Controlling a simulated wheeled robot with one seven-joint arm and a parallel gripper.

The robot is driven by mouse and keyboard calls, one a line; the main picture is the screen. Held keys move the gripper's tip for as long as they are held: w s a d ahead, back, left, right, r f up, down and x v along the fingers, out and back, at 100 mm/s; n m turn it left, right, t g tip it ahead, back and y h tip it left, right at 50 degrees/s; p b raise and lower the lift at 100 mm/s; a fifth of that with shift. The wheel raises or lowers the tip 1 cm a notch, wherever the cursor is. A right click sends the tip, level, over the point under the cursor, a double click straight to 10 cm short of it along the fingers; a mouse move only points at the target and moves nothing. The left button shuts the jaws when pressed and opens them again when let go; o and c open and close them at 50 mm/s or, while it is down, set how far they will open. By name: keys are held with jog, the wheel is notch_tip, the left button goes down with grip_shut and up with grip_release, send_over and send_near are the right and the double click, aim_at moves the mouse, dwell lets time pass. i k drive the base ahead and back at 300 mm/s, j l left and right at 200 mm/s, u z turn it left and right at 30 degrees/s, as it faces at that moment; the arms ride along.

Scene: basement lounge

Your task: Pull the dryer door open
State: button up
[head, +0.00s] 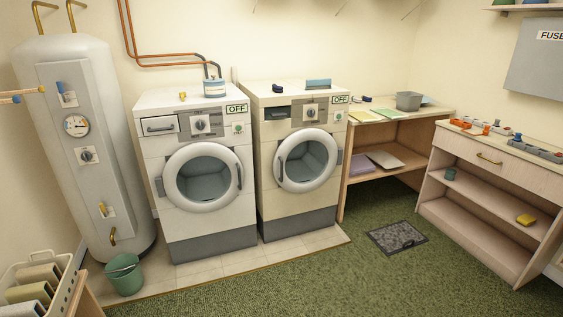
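Two white front-loading machines stand side by side, and no label names the dryer. The right machine (297,208) has a dark recessed panel and an OFF display. Its round door (332,162) looks shut, with a dark vertical handle (282,162) on the left side. The left machine (205,230) has a drawer with a handle at its upper left, a dial and an OFF display. Its round door (203,207) also looks shut, with the handle (239,177) on the right side. My gripper is not in view.
A green bucket (124,276) stands front left, by a tall grey boiler (85,190). A rack (69,288) fills the lower left corner. A grey mat (397,238) lies on the green carpet (300,285), which is otherwise clear before the machines. A desk and shelf unit (480,200) stand right.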

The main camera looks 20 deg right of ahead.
aim_at(335, 154)
jog(key=i+l, duration=0.25)
jog(key=i, duration=0.25)
jog(key=i+l, duration=0.25)
jog(key=i, duration=0.25)
jog(key=i+l, duration=0.3)
jog(key=i, duration=0.2)
jog(key=i+l, duration=0.25)
jog(key=i, duration=0.25)
jog(key=i+l, duration=0.25)
jog(key=i, duration=0.25)
jog(key=i+l, duration=0.25)
jog(key=i, duration=0.3)
